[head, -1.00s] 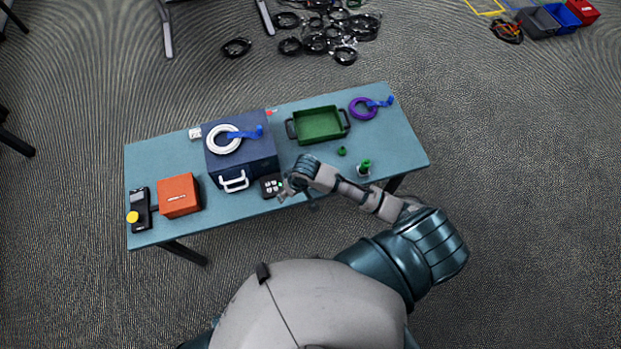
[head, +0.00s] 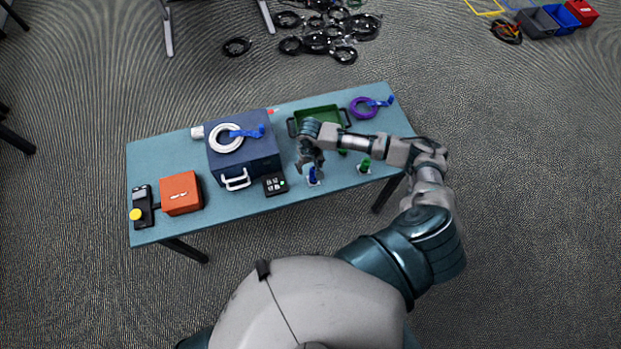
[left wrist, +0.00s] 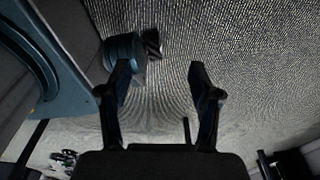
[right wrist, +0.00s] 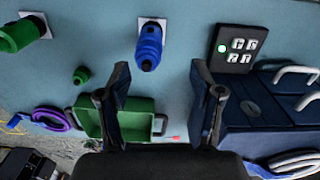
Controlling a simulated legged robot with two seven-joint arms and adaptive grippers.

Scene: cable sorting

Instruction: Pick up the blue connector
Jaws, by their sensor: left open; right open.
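The blue connector (head: 313,175) is on a small white plate near the table's front edge, right of the keypad box. It also shows in the right wrist view (right wrist: 150,45), beyond the fingertips and roughly in line with the gap between them. My right gripper (head: 311,164) hangs over the table close to the connector, pointing down. In the right wrist view its fingers (right wrist: 159,70) are apart, with nothing between them. My left gripper (left wrist: 160,68) is open and empty over the floor, beside the teal parts of my body; it is outside the head view.
A dark blue case (head: 257,168) and a black keypad (head: 274,185) stand left of the connector. Green connectors (head: 364,166) stand to its right. A green tray (head: 320,110) lies behind, partly covered by my right arm. An orange box (head: 181,193) is further left.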

